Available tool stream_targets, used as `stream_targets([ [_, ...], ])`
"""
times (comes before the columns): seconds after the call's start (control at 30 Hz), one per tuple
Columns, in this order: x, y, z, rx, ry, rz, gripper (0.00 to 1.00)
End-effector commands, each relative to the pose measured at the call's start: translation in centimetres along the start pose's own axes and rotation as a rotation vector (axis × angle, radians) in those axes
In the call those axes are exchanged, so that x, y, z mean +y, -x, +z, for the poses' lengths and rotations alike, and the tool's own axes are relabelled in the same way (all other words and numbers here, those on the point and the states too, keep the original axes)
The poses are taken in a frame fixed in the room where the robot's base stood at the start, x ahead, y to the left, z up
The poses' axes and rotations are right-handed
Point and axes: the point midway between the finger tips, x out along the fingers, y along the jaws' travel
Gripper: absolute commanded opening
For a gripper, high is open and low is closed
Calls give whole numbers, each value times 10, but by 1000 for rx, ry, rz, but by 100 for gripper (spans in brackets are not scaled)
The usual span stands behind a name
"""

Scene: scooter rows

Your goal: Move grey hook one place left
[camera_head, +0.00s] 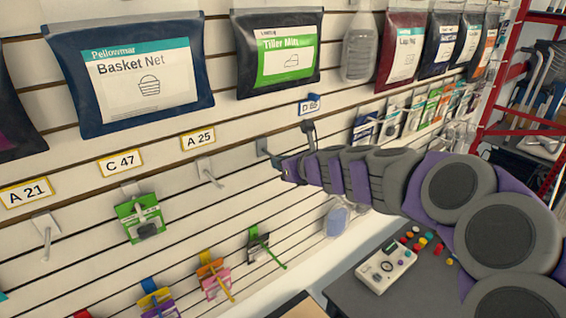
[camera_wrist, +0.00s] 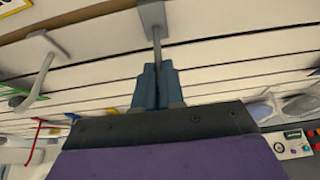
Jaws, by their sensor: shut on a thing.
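My gripper (camera_head: 276,160) reaches the slatted wall from the right. In the wrist view its two teal fingers (camera_wrist: 157,86) are shut on the prong of a grey hook (camera_wrist: 154,24). The hook's plate is above the fingers. I cannot tell whether it is still seated in the slat. In the head view its plate (camera_head: 262,146) shows just left of my gripper. One place to the left is another light hook (camera_head: 209,173), empty, under the A 25 tag (camera_head: 198,139). It also shows in the wrist view (camera_wrist: 38,75).
A green pack (camera_head: 140,218) hangs under the C 47 tag (camera_head: 121,163), and an empty hook (camera_head: 46,236) under A 21. Bagged goods such as the Basket Net (camera_head: 135,70) hang above. Small packs hang below. A dark counter with a white device (camera_head: 386,268) stands lower right.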

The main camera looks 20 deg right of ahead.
Motion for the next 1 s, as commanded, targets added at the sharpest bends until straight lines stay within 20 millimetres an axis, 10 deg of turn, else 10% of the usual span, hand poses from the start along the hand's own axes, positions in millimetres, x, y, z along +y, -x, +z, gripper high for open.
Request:
stream_targets([
  [0.33,0,1,0,0,0,1,37],
  [0.67,0,4,0,-1,0,-1,38],
  [1.0,-2,57,1,-4,2,-8,38],
])
